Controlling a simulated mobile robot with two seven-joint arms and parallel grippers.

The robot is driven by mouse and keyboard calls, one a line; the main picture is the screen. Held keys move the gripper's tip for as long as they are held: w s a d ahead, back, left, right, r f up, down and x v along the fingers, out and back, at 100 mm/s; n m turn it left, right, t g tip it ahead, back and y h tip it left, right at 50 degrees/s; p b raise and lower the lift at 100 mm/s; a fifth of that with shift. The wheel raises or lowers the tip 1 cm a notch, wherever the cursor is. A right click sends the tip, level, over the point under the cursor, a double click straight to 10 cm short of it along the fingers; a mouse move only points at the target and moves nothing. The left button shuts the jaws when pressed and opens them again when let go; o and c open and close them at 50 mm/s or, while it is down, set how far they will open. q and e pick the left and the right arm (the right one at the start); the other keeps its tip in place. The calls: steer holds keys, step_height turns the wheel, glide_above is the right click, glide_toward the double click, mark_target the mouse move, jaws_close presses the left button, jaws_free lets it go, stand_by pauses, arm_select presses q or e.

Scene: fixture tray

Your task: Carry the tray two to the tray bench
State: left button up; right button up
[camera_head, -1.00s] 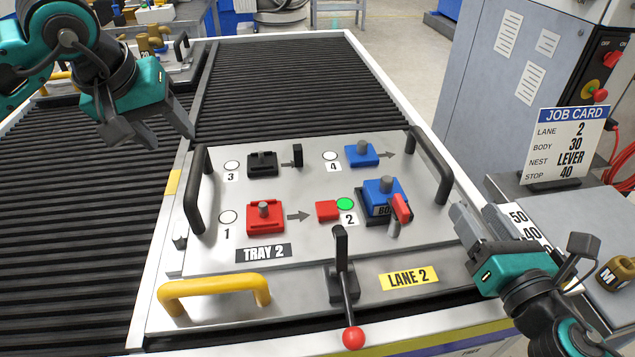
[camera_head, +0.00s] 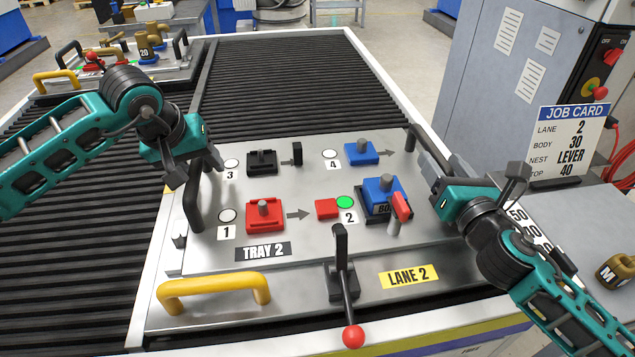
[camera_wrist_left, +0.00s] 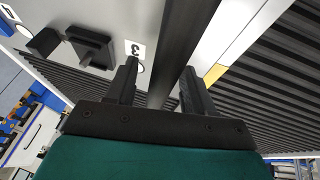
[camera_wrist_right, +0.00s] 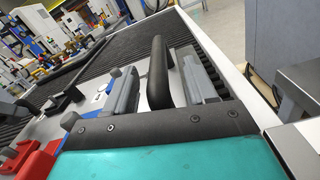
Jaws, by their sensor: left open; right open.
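Tray 2 (camera_head: 300,239) is a grey metal tray with a black bar handle on its left side (camera_head: 193,205) and another on its right side (camera_head: 428,157). My left gripper (camera_head: 197,172) is open at the left handle. In the left wrist view that handle (camera_wrist_left: 182,45) runs between the two open fingers (camera_wrist_left: 160,88). My right gripper (camera_head: 432,170) is open at the right handle. In the right wrist view the right handle (camera_wrist_right: 159,75) stands between the open fingers (camera_wrist_right: 155,92). Neither gripper is closed on a handle.
A lever with a red knob (camera_head: 352,337) and a yellow handle (camera_head: 214,293) are at the tray's front. Red, black and blue fixtures sit on the tray. Another tray (camera_head: 120,68) is at the back left. A job card (camera_head: 568,143) stands right. Dark rollers (camera_head: 290,75) behind are clear.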

arm_select(q)
steer(key=shift+w+f, duration=0.15)
steer(key=shift+f, duration=0.35)
arm_select(e)
steer(key=shift+w+a, duration=0.15)
steer(key=shift+w, duration=0.35)
arm_select(q)
jaws_close()
arm_select(e)
jaws_close()
arm_select(q)
steer(key=shift+d+r, duration=0.1)
arm_select(e)
steer(key=shift+a, duration=0.1)
